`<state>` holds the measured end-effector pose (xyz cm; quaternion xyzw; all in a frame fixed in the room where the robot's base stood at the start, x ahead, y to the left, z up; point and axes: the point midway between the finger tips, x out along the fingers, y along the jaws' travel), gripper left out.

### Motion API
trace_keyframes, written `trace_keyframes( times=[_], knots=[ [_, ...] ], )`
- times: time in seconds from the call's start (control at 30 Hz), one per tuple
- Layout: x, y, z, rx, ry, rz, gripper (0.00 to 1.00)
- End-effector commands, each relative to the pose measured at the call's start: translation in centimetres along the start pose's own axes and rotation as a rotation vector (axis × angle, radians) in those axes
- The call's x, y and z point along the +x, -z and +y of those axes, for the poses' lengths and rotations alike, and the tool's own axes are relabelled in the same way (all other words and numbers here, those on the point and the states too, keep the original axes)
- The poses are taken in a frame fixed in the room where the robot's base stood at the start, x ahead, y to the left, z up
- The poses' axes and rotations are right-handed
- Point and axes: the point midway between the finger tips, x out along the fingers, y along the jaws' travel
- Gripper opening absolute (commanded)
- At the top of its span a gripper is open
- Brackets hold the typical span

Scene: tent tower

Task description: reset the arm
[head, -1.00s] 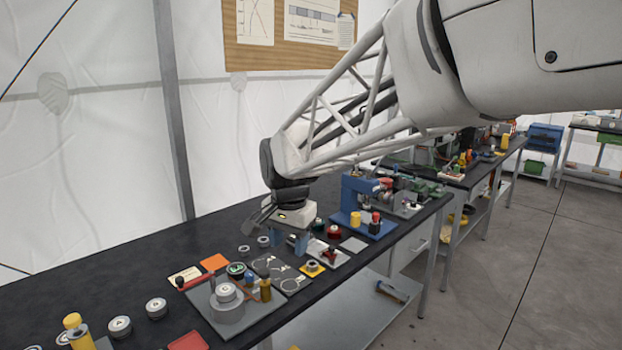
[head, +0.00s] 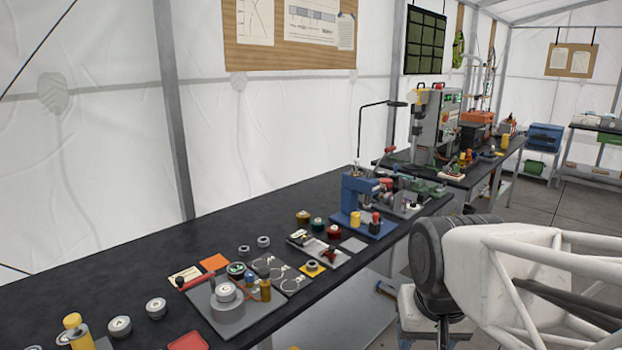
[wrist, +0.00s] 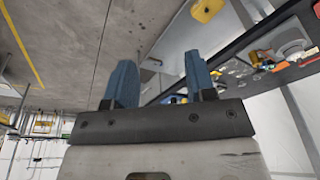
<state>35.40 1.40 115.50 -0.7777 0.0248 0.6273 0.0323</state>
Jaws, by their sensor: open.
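My arm (head: 530,270) is at the lower right of the head view, off to the right of the bench and over the floor side. In the head view the fingertips are hidden or out of frame below. In the wrist view my gripper (wrist: 158,85) shows two blue fingers set wide apart with nothing between them. The fingers are clear of the bench (head: 120,255) and its objects.
A grey fixture plate (head: 250,322) with a stacked cylinder, several round weights (head: 157,307) and a blue press (head: 360,205) stand on the black bench. A second bench with machines (head: 437,125) is behind. Grey floor (head: 545,210) is open at the right.

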Motion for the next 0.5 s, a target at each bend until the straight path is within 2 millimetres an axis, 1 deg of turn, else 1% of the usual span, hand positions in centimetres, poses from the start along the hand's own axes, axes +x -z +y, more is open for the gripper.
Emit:
trace_keyframes(
  times=[0.03, 0.1, 0.2, 0.33, 0.5],
  knots=[
    [0.1, -1.1, 0.6, -0.011, -0.003, 0.006, 0.5],
    [0.4, -2.2, 1.2, -0.029, -0.006, 0.012, 0.5],
    [0.6, -3.3, 1.8, -0.049, -0.009, 0.018, 0.5],
    [0.8, -3.9, 2.1, -0.061, -0.011, 0.019, 0.5],
    [0.9, -4.0, 2.1, -0.064, -0.011, 0.019, 0.5]
  ],
)
